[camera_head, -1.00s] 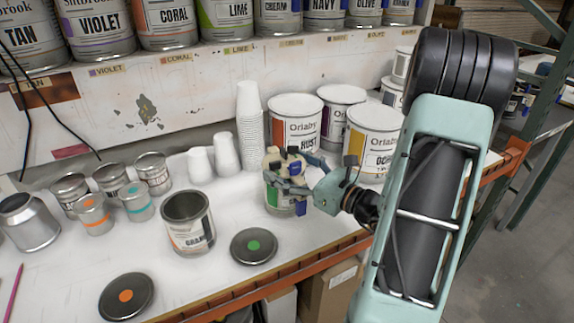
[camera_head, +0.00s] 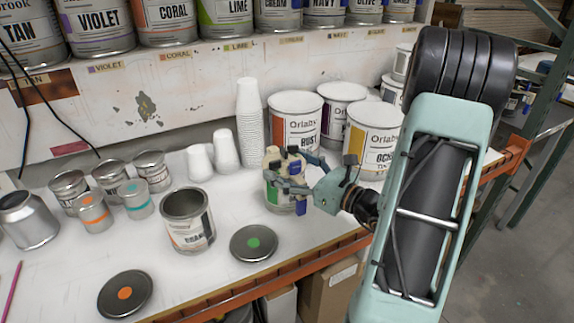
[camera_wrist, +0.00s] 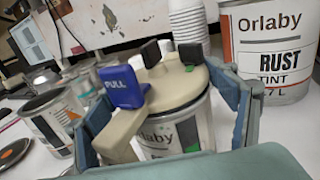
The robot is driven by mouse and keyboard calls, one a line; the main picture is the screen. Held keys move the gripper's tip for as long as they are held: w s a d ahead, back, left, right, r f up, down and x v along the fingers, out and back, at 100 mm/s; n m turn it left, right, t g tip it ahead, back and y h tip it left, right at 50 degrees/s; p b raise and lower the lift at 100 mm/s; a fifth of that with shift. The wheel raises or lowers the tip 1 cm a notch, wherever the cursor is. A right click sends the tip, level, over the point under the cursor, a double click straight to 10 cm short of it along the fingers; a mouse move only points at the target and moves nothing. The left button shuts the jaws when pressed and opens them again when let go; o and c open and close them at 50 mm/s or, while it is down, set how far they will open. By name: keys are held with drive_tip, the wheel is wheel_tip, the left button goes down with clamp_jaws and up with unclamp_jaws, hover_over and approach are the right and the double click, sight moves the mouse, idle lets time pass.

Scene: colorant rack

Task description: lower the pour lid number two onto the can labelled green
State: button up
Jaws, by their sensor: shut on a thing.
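The beige pour lid (camera_wrist: 175,85) with a blue PULL lever (camera_wrist: 123,88) is between the fingers of my gripper (camera_head: 288,172), which is shut on it. In the wrist view the two blue-grey fingers come in at either side of the lid. The lid is over the mouth of a small Orlaby can (camera_wrist: 178,135), which has a green patch on its label in the head view (camera_head: 271,193). The lid's edge meets the can's top in the picture; I cannot tell whether it is fully seated. The can's colour name and the lid's number are not readable.
An open can (camera_head: 188,222) stands to the left. Loose lids with a green dot (camera_head: 254,243) and an orange dot (camera_head: 124,294) lie in front. Paper cups (camera_head: 249,130) and the large RUST can (camera_head: 296,118) stand behind. The bench's front edge (camera_head: 290,274) is close.

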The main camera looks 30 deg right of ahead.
drive_tip(key=shift+f, duration=0.25)
drive_tip(key=o, duration=1.3)
drive_tip(key=v, duration=1.2)
drive_tip(key=shift+s, duration=0.1)
